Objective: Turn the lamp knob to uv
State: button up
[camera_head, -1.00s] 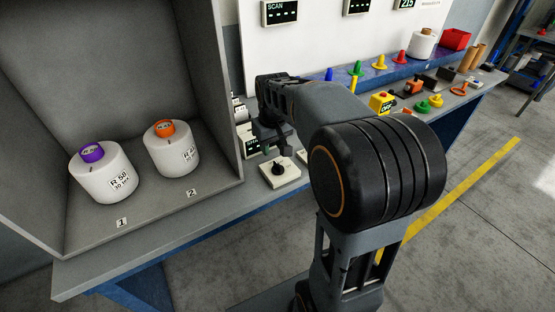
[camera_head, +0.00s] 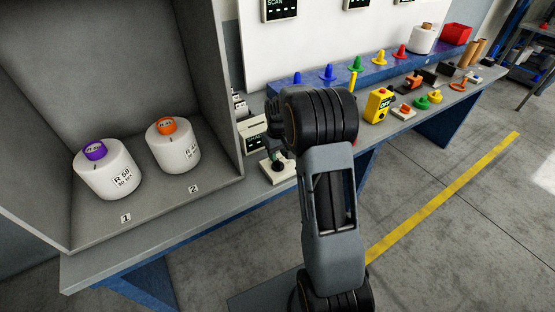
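The lamp knob (camera_head: 277,168) is a small dark knob on a white square base (camera_head: 284,178), on the bench just right of the grey booth. My gripper (camera_head: 273,157) is right above the knob, and its fingertips reach down to it or almost to it. My arm's black joint and the gripper's own body hide much of this spot. I cannot tell whether the fingers touch the knob or how far apart they are. The markings on the knob base are too small to read.
The grey booth (camera_head: 236,120) holds two white bobbins, one purple-topped (camera_head: 107,175) and one orange-topped (camera_head: 172,150). A small display box (camera_head: 254,138) stands behind the knob. A yellow OFF box (camera_head: 378,106) and several coloured pegs stand to the right.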

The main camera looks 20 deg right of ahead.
aim_at(278, 161)
jog(key=shift+f, duration=1.9)
jog(key=shift+c, duration=0.4)
grip_shut()
